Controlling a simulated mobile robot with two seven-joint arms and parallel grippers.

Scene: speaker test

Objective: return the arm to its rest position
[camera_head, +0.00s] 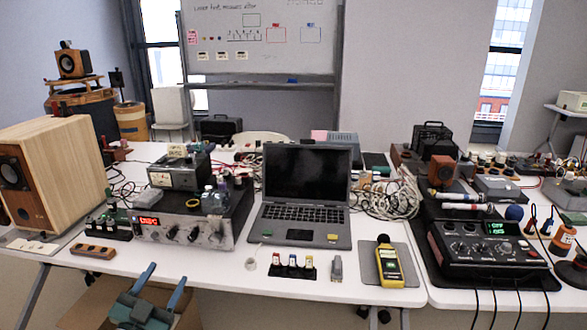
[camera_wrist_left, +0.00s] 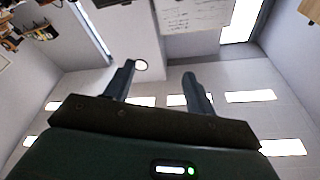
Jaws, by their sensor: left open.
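My left gripper (camera_head: 167,272) is low in the head view, in front of the table's front edge. Its two fingers are apart and nothing shows between them. The left wrist view also shows the open gripper (camera_wrist_left: 159,70), with only wall and ceiling behind the fingers. My right arm and gripper are not in view.
The white table (camera_head: 215,275) carries a wooden speaker (camera_head: 75,165), a grey amplifier (camera_head: 185,228), a laptop (camera_head: 305,195), a yellow meter (camera_head: 388,264) and a black mixer (camera_head: 485,245). A cardboard box (camera_head: 85,317) stands below, by the gripper.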

